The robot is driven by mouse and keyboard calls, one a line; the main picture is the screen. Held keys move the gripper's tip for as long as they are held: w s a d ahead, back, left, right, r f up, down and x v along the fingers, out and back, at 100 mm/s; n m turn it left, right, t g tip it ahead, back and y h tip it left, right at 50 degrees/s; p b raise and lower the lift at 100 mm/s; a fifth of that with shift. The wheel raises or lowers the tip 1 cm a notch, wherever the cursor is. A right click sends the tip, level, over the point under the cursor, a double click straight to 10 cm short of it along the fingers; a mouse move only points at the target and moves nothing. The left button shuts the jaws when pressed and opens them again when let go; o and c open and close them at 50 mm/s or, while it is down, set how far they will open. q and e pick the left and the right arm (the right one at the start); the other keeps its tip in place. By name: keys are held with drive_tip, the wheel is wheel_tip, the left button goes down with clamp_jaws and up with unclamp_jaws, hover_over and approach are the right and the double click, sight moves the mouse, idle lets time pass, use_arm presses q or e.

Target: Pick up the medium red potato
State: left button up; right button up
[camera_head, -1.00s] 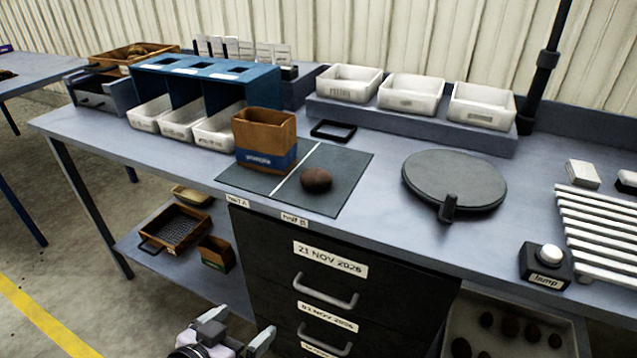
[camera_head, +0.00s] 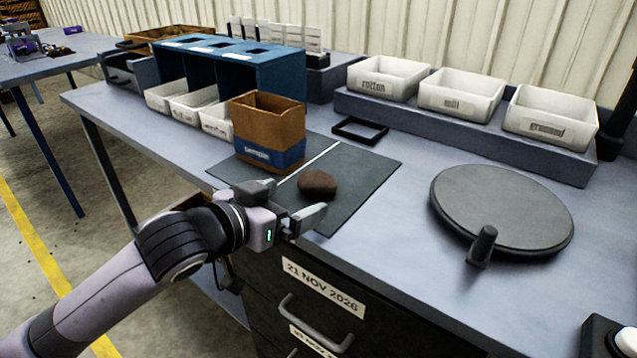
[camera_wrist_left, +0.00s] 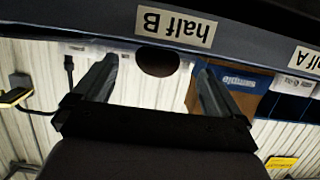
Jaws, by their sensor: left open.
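A dark reddish-brown potato (camera_head: 318,184) lies on the half B side of the dark mat (camera_head: 360,180). My left gripper (camera_head: 290,203) is open and empty at the mat's front edge, just short of the potato, fingers pointing toward it. In the left wrist view, which is upside down, the potato (camera_wrist_left: 158,61) shows dark between the two spread fingers (camera_wrist_left: 158,72) and beyond them, partly cut off by the bench edge. My right gripper is not in view.
A brown box with a blue "sample" band (camera_head: 268,135) stands on the mat, left of the potato. A round grey turntable (camera_head: 500,210) is to the right. A black frame (camera_head: 360,129) lies behind the mat. White bins (camera_head: 460,95) stand on a back shelf.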

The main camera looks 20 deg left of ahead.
sight(307, 190)
use_arm(q)
drive_tip(key=shift+r+x, duration=0.2)
drive_tip(key=shift+x, duration=1.1)
drive_tip(key=shift+r+x, duration=0.2)
drive_tip(key=shift+x, duration=1.05)
drive_tip(key=shift+w, duration=0.1)
drive_tip(key=c, duration=1.2)
